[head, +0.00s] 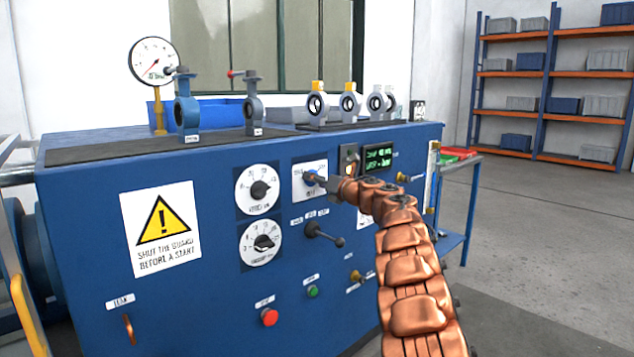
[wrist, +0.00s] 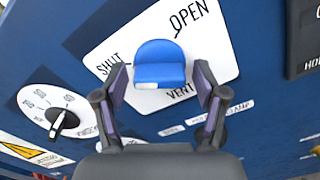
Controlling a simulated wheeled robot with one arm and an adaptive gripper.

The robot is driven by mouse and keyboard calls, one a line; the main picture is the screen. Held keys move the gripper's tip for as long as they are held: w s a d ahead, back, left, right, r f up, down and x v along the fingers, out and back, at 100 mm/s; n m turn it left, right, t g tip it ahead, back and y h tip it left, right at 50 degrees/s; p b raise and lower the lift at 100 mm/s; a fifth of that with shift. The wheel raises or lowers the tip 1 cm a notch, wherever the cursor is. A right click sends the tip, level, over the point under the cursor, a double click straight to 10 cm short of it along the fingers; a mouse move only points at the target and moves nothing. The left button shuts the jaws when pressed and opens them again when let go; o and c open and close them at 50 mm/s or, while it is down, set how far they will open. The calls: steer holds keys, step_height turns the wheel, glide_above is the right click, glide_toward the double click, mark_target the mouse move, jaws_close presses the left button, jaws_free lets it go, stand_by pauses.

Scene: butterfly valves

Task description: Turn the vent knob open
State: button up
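The vent knob (wrist: 160,60) is blue and sits on a white plate (wrist: 215,55) marked SHUT at left, OPEN at upper right and VENT below. A small white patch shows on the knob's lower left edge; I cannot tell which mark it points to. My gripper (wrist: 160,75) is open, with one finger on each side of the knob and a visible gap at both sides. In the head view my gripper (head: 320,181) is at the plate, and the knob (head: 309,177) is partly hidden by it.
Two white dials (head: 258,189) lie left of the knob, and a black lever (head: 325,235) is below it. A lit display (head: 380,157) is to the right. Red (head: 269,317) and green (head: 312,291) buttons are lower on the blue panel. Valves (head: 187,110) stand on top.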

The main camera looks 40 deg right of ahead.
steer(key=c, duration=0.8)
steer(key=shift+r, duration=0.1)
steer(key=shift+c, duration=0.6)
steer(key=shift+r, duration=0.1)
steer(key=shift+c, duration=0.3)
